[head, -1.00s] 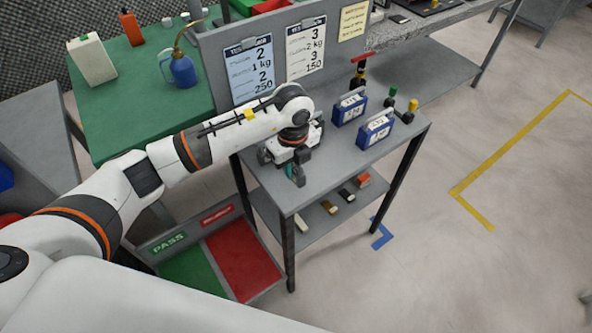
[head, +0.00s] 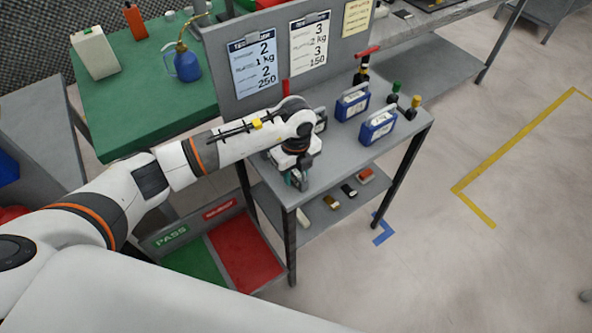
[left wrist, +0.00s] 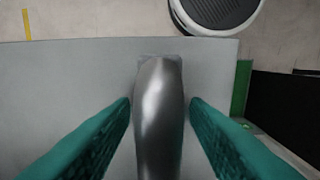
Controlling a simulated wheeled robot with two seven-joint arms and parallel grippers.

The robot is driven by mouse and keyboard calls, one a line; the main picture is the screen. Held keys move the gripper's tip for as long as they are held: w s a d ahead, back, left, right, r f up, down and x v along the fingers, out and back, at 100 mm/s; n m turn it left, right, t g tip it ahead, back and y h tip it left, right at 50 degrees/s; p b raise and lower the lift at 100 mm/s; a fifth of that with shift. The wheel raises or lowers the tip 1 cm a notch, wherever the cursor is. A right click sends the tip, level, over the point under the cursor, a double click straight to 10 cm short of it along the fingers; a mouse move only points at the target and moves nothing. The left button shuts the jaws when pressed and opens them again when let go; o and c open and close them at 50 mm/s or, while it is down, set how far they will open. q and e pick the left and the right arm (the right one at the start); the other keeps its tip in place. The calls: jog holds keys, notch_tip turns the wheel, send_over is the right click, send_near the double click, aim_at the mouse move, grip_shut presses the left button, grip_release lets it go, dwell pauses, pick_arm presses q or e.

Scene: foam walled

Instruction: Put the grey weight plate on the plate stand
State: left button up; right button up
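A shiny grey metal piece (left wrist: 158,115) with a rounded top stands between my fingers in the left wrist view. It looks like the edge of the grey weight plate, but its full shape is hidden. My left gripper (head: 298,182) is low over the front left corner of the grey bench top (head: 345,155). Its teal fingers, also in the left wrist view (left wrist: 159,102), are open on both sides of the metal piece, with a narrow gap on each side. In the head view my wrist hides the plate. I cannot make out the plate stand. My right gripper is not in view.
Two blue boxes (head: 352,104) (head: 378,128) and small bottles (head: 396,92) stand on the bench's right half. A panel with signs (head: 252,68) rises behind. Several small items (head: 331,203) lie on the lower shelf. Red and green trays (head: 245,252) lie below left.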

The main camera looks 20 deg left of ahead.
pick_arm(q)
jog(key=shift+r, duration=0.1)
notch_tip(320, 180, up, 12)
jog(key=shift+r+b, duration=0.1)
jog(key=shift+b, duration=0.55)
